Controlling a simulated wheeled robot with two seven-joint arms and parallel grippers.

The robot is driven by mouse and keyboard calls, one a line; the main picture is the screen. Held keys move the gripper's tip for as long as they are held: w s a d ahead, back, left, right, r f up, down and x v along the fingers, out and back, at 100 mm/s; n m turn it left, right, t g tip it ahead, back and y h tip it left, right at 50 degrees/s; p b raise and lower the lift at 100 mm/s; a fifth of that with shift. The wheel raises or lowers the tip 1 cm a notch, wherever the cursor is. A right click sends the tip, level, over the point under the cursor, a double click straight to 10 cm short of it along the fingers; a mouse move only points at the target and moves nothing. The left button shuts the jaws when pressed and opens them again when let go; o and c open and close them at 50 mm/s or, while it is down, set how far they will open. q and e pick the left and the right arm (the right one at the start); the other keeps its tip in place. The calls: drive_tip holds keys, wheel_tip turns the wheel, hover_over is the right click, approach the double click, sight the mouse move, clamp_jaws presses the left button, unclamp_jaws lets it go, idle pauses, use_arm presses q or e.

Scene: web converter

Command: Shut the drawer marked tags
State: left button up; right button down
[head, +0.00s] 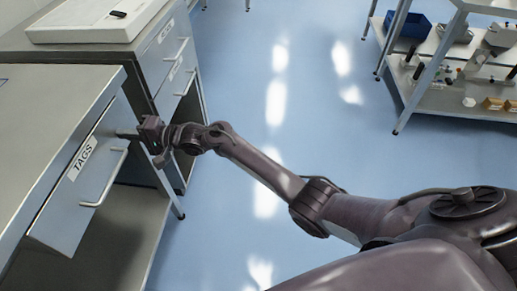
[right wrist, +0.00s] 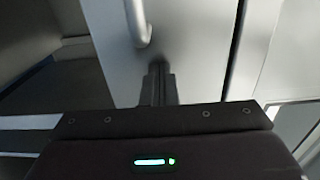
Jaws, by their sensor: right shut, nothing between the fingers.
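The drawer marked TAGS (head: 62,212) is under the near grey worktop at the left in the head view. Its front looks close to the worktop's edge; I cannot tell whether a small gap is left. The TAGS label (head: 83,158) and bar handle (head: 112,178) show. My right gripper (head: 122,132) is shut and empty, its fingers at the drawer front's far end, beyond the handle. In the right wrist view the shut fingers (right wrist: 158,78) point at the grey front (right wrist: 105,45), just below the handle (right wrist: 137,22); contact is not certain. My left gripper is not in view.
A second cabinet (head: 160,60) with drawers stands behind the near worktop (head: 40,105), with a white tray (head: 95,22) on top. An open shelf (head: 455,100) with a blue bin (head: 408,28) stands at the far right. The blue floor between is clear.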

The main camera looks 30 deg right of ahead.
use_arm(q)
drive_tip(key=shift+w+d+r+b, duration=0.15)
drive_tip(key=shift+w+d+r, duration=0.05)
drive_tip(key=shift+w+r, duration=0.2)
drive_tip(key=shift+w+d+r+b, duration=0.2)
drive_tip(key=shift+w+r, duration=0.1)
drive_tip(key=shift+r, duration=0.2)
use_arm(e)
drive_tip(key=shift+w+a+r, duration=0.3)
drive_tip(key=shift+w+a, duration=0.1)
drive_tip(key=shift+a, duration=0.15)
